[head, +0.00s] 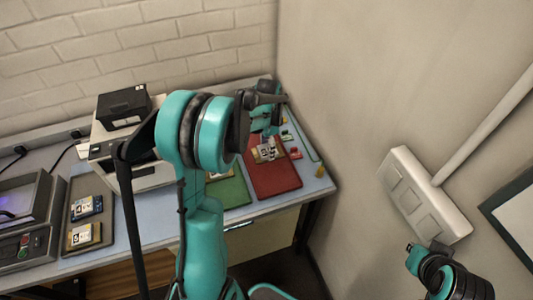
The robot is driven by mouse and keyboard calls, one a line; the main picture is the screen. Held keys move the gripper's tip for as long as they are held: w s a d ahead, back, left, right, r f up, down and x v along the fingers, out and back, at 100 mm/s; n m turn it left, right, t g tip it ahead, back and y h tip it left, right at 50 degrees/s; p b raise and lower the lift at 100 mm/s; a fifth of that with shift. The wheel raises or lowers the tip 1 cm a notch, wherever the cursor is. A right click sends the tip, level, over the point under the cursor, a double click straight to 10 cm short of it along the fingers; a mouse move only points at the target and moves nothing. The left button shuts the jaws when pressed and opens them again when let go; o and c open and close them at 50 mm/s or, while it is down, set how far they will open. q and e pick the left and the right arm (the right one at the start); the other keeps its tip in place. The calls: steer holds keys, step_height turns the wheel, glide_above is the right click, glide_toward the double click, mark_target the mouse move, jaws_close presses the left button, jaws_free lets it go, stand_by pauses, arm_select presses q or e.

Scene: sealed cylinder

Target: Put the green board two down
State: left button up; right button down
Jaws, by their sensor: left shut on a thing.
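My left gripper (266,140) is at the back of the table, pointing down over the red mat (277,182). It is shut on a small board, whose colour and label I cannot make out. Small pale and yellowish boards (265,153) lie under and around its fingertips. A small green piece (287,135) and a small red piece (295,153) lie just right of the gripper. The green mat (233,192) is left of the red mat and partly hidden by my left arm. My right gripper is not in view; only part of that arm shows at lower right.
A dark tray (105,232) at left holds a blue-edged board (87,207) and a yellow-edged board (84,235). A black box (124,106) sits on a printer-like machine. A wall (350,60) closes off the right.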

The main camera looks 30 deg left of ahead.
mark_target(266, 152)
arm_select(q)
steer(key=shift+w+a+f, duration=0.45)
steer(key=shift+w+a, duration=0.05)
steer(key=shift+a, duration=0.05)
steer(key=shift+f+b, duration=0.55)
steer(key=shift+f, duration=1.45)
steer(key=shift+f, duration=0.1)
steer(key=o, duration=1.2)
